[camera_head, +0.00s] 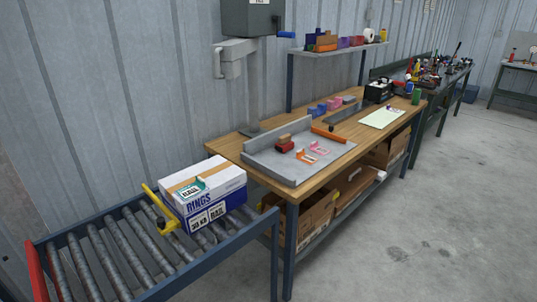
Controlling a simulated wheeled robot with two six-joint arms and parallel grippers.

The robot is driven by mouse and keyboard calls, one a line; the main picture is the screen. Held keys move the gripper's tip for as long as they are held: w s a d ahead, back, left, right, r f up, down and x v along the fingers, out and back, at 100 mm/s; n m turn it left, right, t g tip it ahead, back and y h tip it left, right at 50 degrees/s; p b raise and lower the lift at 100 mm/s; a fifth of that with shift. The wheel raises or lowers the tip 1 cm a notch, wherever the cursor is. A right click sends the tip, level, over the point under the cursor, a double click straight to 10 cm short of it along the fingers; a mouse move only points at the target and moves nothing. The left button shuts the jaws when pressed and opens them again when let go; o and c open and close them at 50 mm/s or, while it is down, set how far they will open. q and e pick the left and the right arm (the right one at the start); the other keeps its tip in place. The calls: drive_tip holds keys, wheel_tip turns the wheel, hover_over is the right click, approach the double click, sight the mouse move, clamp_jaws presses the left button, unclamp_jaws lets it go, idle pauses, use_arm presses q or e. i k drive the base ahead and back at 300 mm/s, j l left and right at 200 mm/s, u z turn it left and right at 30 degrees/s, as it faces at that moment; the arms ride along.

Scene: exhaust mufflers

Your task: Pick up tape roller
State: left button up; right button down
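I cannot tell for certain which item is the tape roller. On the grey tray (281,168) of the wooden workbench lie a small orange item (307,156) and a pink item (319,147), both shaped like hand tape dispensers. A red block-like item (285,146) with a brown top sits just left of them. A teal and white item (190,190) lies on top of a white and blue box marked RINGS. Neither of my grippers is in view.
The RINGS box (224,200) stands on a roller conveyor (120,250) beside a yellow bar (160,210). The workbench (228,147) has small colored bins and a green-white sheet (381,118) farther back. Cardboard boxes (312,215) fill its lower shelf. The floor at right is clear.

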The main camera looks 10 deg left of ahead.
sight(284, 144)
drive_tip(key=i+l+z, duration=0.4)
drive_tip(key=i, duration=0.25)
drive_tip(key=i+l+z, duration=0.25)
drive_tip(key=i, duration=0.55)
drive_tip(key=i+z, duration=0.25)
drive_tip(key=i, duration=0.6)
drive_tip(key=i+u, duration=0.45)
drive_tip(key=i+l+u, duration=0.2)
drive_tip(key=u, duration=0.25)
drive_tip(key=i+l+u, duration=0.45)
drive_tip(key=k+j, duration=0.05)
drive_tip(key=j, duration=0.05)
